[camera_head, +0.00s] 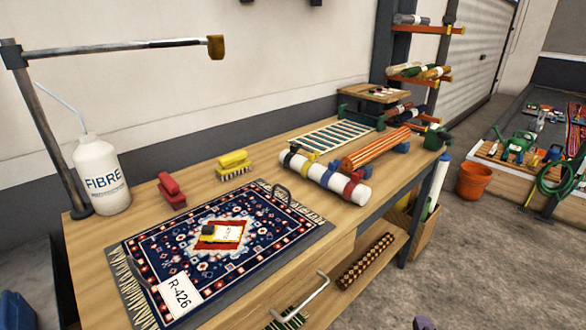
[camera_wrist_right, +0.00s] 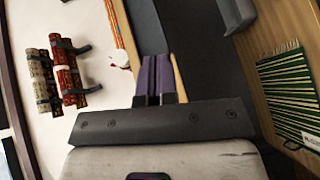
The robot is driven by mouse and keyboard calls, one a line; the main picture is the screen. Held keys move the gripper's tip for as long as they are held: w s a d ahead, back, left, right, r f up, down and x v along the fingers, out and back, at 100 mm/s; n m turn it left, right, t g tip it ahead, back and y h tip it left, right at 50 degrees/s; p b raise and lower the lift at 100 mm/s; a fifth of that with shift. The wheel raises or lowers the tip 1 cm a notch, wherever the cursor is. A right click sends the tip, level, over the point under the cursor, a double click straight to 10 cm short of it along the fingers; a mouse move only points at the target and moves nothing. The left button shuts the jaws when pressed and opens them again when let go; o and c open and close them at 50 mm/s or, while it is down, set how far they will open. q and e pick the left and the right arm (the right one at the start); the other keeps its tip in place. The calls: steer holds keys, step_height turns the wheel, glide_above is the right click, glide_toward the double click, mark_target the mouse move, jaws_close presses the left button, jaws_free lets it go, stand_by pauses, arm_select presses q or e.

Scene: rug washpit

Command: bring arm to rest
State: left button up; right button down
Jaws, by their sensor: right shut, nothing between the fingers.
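My right gripper (camera_wrist_right: 153,62) shows in the right wrist view with its two dark purplish fingers together and nothing between them. In the head view, a small dark part at the bottom edge (camera_head: 423,322) appears to be my right gripper, low over the floor in front of the bench and apart from it. Most of the right arm is out of the picture. My left gripper is not in view.
The workbench (camera_head: 340,222) bears a patterned rug (camera_head: 185,245), a bottle (camera_head: 100,175), brushes (camera_head: 233,165) and rolled textiles (camera_head: 375,150). A grey handle (camera_head: 318,290) sticks out in front. An orange bucket (camera_head: 473,182) stands on the floor. Open floor lies right of the bench.

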steer(key=s+a+r+m+g+y+p, duration=0.1)
steer(key=s+a+r+m+g+p, duration=0.25)
steer(key=s+p, duration=0.6)
steer(key=s+a+r+m+g+y+p, duration=0.15)
steer(key=s+m+g+p, duration=0.35)
steer(key=s, duration=0.9)
steer(key=s+a+r+m+g+y+p, duration=0.1)
steer(key=s+a+r+m+g+p, duration=0.3)
steer(key=s+p, duration=0.5)
step_height(320, 180, up, 37)
steer(key=s+p, duration=0.1)
steer(key=p, duration=3.3)
steer(key=shift+d+f, duration=0.15)
steer(key=shift+f, duration=0.05)
steer(key=shift+s+h, duration=0.1)
steer(key=shift+h, duration=0.15)
